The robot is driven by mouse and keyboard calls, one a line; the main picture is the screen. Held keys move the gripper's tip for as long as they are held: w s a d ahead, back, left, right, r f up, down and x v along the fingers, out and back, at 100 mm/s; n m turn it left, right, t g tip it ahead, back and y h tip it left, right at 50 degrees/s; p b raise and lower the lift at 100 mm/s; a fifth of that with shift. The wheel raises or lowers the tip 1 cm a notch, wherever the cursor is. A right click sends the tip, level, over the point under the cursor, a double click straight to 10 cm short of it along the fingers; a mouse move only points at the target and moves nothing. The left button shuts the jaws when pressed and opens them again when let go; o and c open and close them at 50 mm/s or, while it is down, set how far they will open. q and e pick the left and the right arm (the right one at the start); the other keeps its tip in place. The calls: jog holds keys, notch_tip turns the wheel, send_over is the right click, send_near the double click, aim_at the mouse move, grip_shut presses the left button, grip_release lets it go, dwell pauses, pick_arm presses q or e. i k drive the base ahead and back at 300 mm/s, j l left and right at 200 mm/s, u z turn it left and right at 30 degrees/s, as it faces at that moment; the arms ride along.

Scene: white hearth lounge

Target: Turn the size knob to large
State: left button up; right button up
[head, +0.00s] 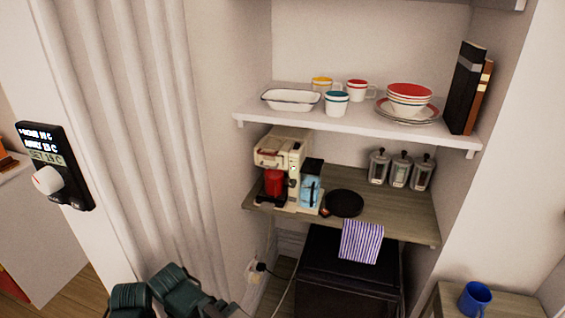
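A cream coffee machine (296,150) stands on the left part of the wooden shelf. A red container (274,183) sits under its head, and a blue tank (311,190) with a dark top is at its right side. Small dark marks show on its front, but I cannot tell which is the size knob or how it is set. Dark green links of my own arm show at the bottom left, well short of the machine. The dark end at the bottom edge is cut off, so my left gripper's fingers cannot be made out. My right gripper is not in view.
A black pan (344,203) lies right of the machine, and a striped towel (361,241) hangs over the shelf edge. The upper white shelf (345,122) overhangs with mugs and bowls. A wall panel (55,165) with a white knob is at the left. A blue mug (474,299) stands lower right.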

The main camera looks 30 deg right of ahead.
aim_at(292, 182)
jog(key=l+z, duration=0.15)
jog(key=z, duration=0.2)
jog(key=l+z, duration=0.15)
jog(key=z, duration=0.2)
jog(key=l+z, duration=0.1)
jog(key=z, duration=0.25)
jog(key=i, duration=0.05)
